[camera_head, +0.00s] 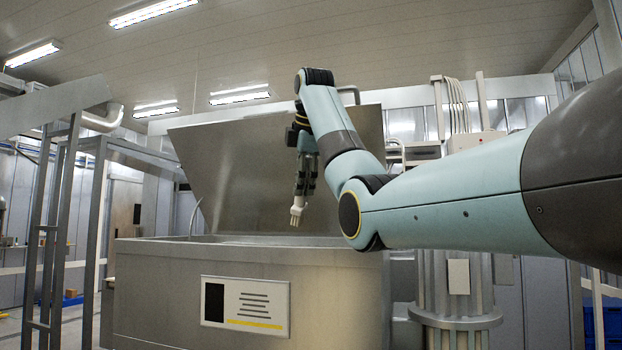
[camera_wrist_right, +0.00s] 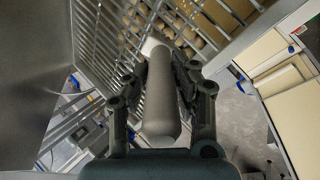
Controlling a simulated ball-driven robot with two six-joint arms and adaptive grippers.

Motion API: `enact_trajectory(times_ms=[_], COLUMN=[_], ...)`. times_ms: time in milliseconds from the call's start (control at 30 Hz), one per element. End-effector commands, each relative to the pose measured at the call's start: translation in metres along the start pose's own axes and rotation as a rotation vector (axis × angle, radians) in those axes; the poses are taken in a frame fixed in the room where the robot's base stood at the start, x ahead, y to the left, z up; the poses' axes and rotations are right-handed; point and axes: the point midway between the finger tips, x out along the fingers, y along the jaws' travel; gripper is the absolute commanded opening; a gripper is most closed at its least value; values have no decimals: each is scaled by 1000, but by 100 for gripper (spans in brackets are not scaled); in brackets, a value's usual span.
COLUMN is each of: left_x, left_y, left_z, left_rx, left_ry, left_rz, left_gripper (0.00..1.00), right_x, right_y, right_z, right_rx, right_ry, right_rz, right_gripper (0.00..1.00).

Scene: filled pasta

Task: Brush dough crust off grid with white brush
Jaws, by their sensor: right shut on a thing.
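My right gripper (camera_head: 306,180) hangs over the open top of a metal machine and points down. It is shut on the white brush (camera_head: 297,211), whose pale end sticks out below the fingers. The metal grid (camera_wrist_right: 88,32) lies beyond the brush there, with parallel bars. Tan lumps that look like dough crust (camera_wrist_right: 196,38) show at the bars. I cannot tell whether the brush touches the grid. My left gripper is not in view.
The machine's metal front wall (camera_head: 150,285) carries a label plate (camera_head: 245,306). Its large raised lid (camera_head: 235,170) stands behind my right gripper. A metal frame (camera_head: 55,220) stands at the left. Grey floor (camera_wrist_right: 240,125) shows below in the wrist view.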

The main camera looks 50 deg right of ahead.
Motion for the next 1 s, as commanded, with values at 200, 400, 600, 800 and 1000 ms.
enact_trajectory(times_ms=[200, 400, 600, 800, 1000], left_x=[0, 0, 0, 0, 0], left_y=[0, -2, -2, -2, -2], left_z=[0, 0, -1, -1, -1], left_rx=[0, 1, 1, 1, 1], left_ry=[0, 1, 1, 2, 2], left_rz=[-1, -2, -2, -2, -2], left_gripper=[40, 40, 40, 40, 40], right_x=[16, 34, 45, 48, 47], right_y=[-12, -24, -32, -33, -33], right_z=[0, -1, -2, -2, -2], right_rx=[-1, -1, 0, 1, 1], right_ry=[-2, -1, 0, 0, 0], right_rz=[-2, -1, -2, 0, -1], right_gripper=[0, 0, 0, 0, 0])
